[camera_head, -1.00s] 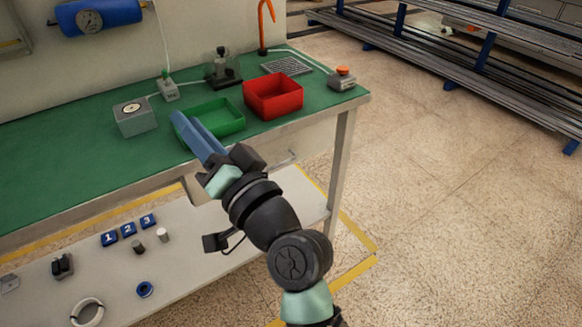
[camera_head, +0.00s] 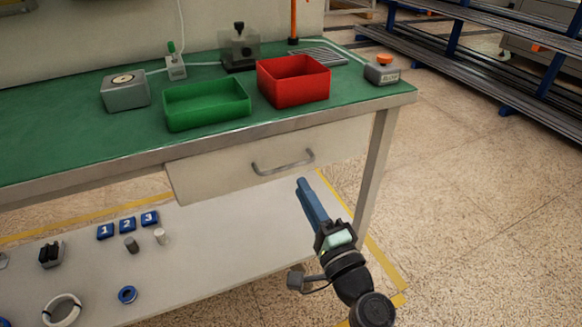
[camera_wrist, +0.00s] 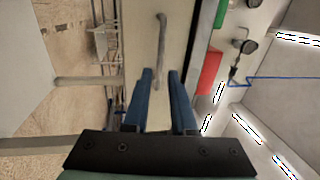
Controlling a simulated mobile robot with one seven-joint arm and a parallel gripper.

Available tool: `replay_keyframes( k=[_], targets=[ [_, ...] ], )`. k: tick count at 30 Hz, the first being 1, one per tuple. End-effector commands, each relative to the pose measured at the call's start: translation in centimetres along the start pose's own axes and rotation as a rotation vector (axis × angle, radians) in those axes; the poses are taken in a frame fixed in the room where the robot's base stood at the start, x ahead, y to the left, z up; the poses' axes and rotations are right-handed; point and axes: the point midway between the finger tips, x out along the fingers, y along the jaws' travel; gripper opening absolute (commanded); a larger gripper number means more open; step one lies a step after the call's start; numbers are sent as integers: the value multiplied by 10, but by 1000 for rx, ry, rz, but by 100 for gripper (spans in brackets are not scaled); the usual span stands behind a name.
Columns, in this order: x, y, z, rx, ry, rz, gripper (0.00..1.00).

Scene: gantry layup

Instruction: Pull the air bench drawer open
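The air bench drawer (camera_head: 220,178) is a cream front under the green bench top, closed against the bench. Its grey bar handle (camera_head: 283,163) runs nearly level across the front. My gripper (camera_head: 302,183) has long blue fingers and is just below and in front of the handle's right end, apart from it. In the wrist view the handle (camera_wrist: 161,34) lies ahead of the gap between the fingertips (camera_wrist: 160,72), and the drawer front (camera_wrist: 143,55) fills the middle. The two fingers are spread with nothing between them.
On the bench top (camera_head: 60,130) stand a green bin (camera_head: 205,108), a red bin (camera_head: 293,85), a gauge box (camera_head: 125,92) and an orange-button box (camera_head: 382,72). A lower shelf (camera_head: 200,245) holds small parts. The floor at right is clear.

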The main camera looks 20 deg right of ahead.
Motion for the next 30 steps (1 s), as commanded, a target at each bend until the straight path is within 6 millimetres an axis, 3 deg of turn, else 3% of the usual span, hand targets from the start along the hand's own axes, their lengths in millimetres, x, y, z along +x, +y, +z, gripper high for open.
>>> replay_keyframes(
  k=[3,10,16,24,25,29,30],
  targets=[
    [27,0,1,-1,-3,-2,25],
    [61,0,0,-1,-1,-1,25],
    [74,0,0,-1,0,0,25],
    [75,0,0,-1,0,0,25],
    [75,0,0,-1,0,0,23],
    [75,0,0,-1,0,0,0],
    [75,0,0,-1,0,0,0]
  ],
)
